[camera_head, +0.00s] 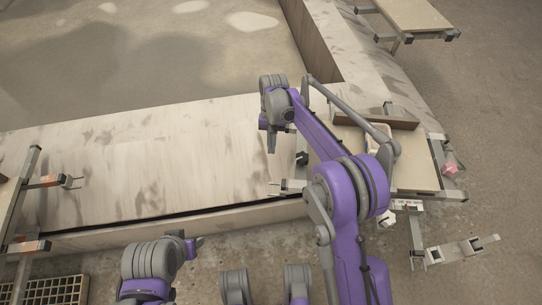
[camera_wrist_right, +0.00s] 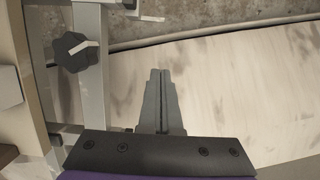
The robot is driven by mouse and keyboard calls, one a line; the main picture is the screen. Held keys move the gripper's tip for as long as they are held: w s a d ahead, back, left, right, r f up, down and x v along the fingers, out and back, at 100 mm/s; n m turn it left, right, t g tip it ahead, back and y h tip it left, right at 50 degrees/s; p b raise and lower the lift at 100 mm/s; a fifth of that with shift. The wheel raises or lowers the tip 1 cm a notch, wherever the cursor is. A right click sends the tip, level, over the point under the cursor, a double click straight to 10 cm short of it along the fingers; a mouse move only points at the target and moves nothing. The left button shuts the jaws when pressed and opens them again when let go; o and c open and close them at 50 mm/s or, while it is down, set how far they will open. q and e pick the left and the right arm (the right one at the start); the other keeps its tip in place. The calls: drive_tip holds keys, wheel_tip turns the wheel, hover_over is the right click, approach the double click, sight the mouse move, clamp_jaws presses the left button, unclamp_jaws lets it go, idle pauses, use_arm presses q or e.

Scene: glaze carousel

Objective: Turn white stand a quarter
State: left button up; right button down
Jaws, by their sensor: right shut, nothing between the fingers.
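A stand with a pale board (camera_head: 418,160) and grey metal bars is at the right of the head view, partly hidden by my right arm. I cannot tell for certain that it is the white stand. My right gripper (camera_head: 271,143) is shut and empty, pointing down over the pale wooden surface, left of this stand. In the wrist view the shut fingers (camera_wrist_right: 160,74) are apart from a grey metal frame (camera_wrist_right: 110,70) with a black star knob (camera_wrist_right: 73,52). My left gripper may be the dark part (camera_head: 192,244) at the bottom; its fingers are unclear.
A pale wooden platform (camera_head: 110,160) fills the middle and left. Another metal-framed stand (camera_head: 18,205) is at the left edge, and a further board (camera_head: 412,14) is at the top right. A dark grating (camera_head: 55,290) lies at the bottom left. The platform left of my right gripper is clear.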

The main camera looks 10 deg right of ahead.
drive_tip(key=s+a+f+b, duration=0.1)
drive_tip(key=s+f+b, duration=0.2)
drive_tip(key=s+f, duration=0.3)
drive_tip(key=shift+f, duration=1.1)
drive_tip(key=s+d+n+p, duration=0.1)
drive_tip(key=s+n, duration=0.2)
drive_tip(key=s, duration=0.6)
drive_tip(key=shift+s+d+h, duration=0.15)
drive_tip(key=shift+s+h, duration=0.1)
drive_tip(key=shift+h, duration=0.15)
